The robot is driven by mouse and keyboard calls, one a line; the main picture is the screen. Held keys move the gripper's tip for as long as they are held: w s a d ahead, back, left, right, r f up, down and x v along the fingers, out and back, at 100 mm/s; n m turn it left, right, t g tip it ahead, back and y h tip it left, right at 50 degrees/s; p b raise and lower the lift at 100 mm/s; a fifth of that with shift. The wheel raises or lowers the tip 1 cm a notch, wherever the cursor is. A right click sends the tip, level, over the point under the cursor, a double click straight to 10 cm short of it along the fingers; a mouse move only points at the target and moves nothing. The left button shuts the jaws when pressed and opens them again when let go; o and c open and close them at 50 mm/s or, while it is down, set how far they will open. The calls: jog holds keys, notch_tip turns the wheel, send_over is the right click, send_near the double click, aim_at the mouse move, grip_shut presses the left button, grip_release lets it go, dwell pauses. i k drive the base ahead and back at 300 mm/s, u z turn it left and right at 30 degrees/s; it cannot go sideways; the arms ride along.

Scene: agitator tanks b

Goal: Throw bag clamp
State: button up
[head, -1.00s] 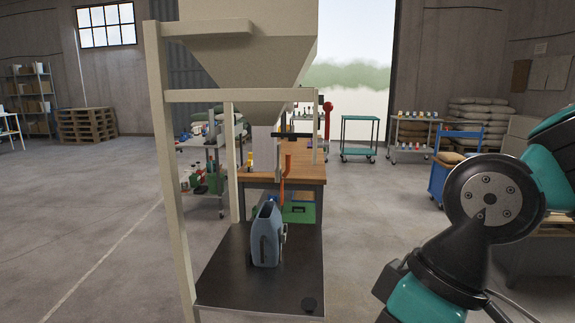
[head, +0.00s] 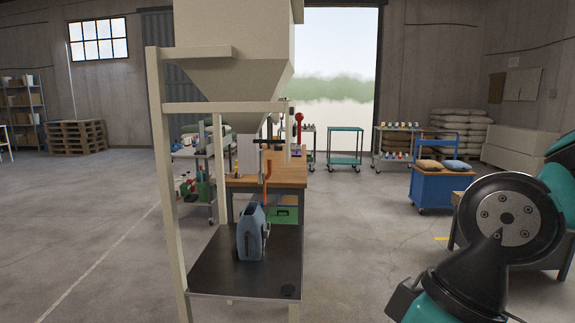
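A beige hopper (head: 225,75) stands on a beige frame left of centre. Its pale spout (head: 247,158) hangs below. A black bar with an orange-red handle (head: 267,172) shows beside the spout; it looks like the bag clamp, but it is too small to tell whether it is open or thrown. The handle hangs roughly upright, with its lower end near the workbench behind. My arm is folded at the right edge, well apart from the hopper. My gripper's fingers do not show.
A blue-grey jug (head: 251,232) stands on the dark platform (head: 215,272) under the hopper. A wooden-topped workbench (head: 290,172) is behind. A blue cart (head: 437,187) with sacks stands at right. Bare floor (head: 355,240) lies between the platform and my arm.

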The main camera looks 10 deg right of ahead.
aim_at(270, 161)
jog(key=z, duration=0.7)
jog(key=i, duration=1.25)
jog(key=z, duration=0.6)
jog(key=i, duration=1.2)
jog(key=u, duration=1)
jog(key=i, duration=0.9)
jog(key=u, duration=1.15)
jog(key=i, duration=0.2)
jog(key=u, duration=0.05)
